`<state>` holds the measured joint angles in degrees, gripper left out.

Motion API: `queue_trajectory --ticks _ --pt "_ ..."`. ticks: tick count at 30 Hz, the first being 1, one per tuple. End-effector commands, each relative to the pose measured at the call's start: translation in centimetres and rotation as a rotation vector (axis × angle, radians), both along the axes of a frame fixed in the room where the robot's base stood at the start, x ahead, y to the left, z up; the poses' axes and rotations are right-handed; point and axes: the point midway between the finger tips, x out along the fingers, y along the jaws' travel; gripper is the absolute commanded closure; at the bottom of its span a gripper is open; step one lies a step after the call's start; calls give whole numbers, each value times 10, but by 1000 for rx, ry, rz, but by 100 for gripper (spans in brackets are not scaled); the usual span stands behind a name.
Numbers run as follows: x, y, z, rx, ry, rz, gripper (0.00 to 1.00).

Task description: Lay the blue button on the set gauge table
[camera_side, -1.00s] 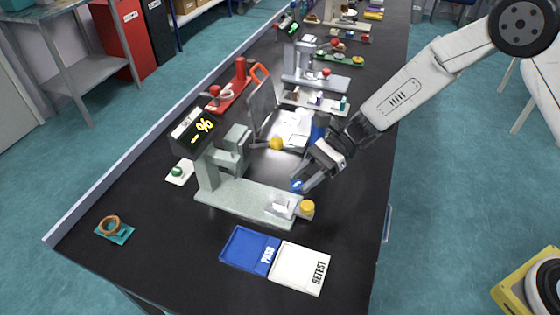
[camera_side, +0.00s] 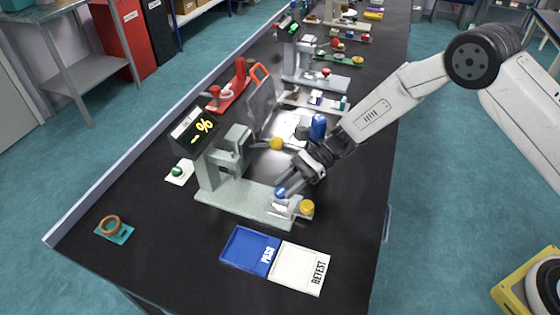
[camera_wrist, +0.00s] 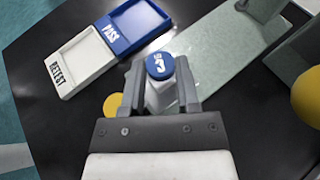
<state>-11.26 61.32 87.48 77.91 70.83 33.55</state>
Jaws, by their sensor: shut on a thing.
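The blue button (camera_side: 281,192) is pinched between the fingertips of my gripper (camera_side: 287,187). In the wrist view, the button (camera_wrist: 160,64) shows its round blue face with a white mark, between the two fingers (camera_wrist: 160,78). The gauge is grey-green, with a long flat base (camera_side: 235,196) and a lit "- %" display (camera_side: 193,132). A small pale table (camera_side: 278,209) is at the base's right end, just below the button. A pale block (camera_wrist: 154,97) shows under the button in the wrist view. I cannot tell whether the button touches it.
A yellow knob (camera_side: 307,207) sits right beside the pale table. A yellow ball (camera_side: 277,143) on an arm is behind my gripper. The blue PASS tray (camera_side: 240,243) and white RETEST tray (camera_side: 300,270) lie in front. Front-left bench is mostly clear.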

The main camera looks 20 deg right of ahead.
Motion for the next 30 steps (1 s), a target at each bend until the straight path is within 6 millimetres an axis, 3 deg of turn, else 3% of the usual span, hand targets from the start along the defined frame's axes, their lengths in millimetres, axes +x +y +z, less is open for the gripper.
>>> queue_trajectory --ticks 7,22,23,24,30 --pt "0 0 -23 0 2 -1 100" --pt "0 0 -28 0 0 -1 100" --pt "0 0 -27 0 0 -1 51" --pt "0 0 -27 0 0 -1 45" --pt "0 0 -27 0 0 0 45"
